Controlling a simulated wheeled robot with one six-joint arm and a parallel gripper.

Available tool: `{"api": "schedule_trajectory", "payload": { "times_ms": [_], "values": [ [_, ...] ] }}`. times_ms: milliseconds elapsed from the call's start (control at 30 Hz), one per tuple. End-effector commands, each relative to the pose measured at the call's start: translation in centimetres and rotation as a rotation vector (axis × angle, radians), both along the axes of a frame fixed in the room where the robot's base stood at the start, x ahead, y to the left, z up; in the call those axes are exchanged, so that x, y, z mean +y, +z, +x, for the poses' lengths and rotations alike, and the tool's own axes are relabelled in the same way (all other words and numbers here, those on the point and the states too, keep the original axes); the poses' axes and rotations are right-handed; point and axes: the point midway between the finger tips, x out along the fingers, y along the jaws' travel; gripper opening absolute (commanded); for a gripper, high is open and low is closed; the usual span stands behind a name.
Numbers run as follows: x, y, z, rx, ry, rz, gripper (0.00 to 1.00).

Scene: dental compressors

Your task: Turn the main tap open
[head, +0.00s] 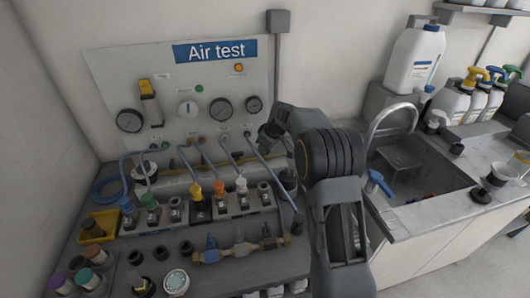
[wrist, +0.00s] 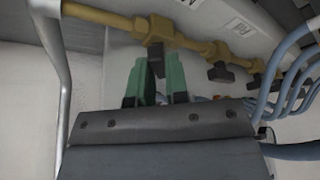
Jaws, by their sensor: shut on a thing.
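In the wrist view a brass pipe (wrist: 105,16) runs across the top. A brass tap body (wrist: 156,28) sits on it with a dark handle (wrist: 156,60) hanging down, in line with the pipe's short neck. A partly cut-off label above it starts with a letter like M, so I take it for the main tap. My gripper (wrist: 159,70) has its two green fingers on either side of this handle and is shut on it. In the head view my arm hides the gripper's fingers and the tap.
A second dark-handled tap (wrist: 221,73) sits right of the held one. Blue hoses (wrist: 295,80) hang at the right. In the head view the Air test panel (head: 185,90) with gauges stands left, above a bench of fittings (head: 240,249). A sink (head: 415,170) lies right.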

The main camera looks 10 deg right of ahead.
Motion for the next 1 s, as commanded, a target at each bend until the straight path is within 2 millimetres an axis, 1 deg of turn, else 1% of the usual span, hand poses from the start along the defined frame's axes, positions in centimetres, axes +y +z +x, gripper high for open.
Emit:
{"api": "schedule_trajectory", "payload": {
  "times_ms": [33, 600, 800, 1000],
  "values": [
    [-0.07, -0.30, 0.07, 0.000, 0.043, 0.002, 0.00],
    [-0.27, 0.07, 0.38, 0.001, 0.570, 0.001, 0.00],
    [-0.30, 0.14, 0.48, 0.000, 0.713, -0.001, 0.00],
    [-0.30, 0.09, 0.53, 0.001, 0.813, -0.001, 0.00]
  ]
}}
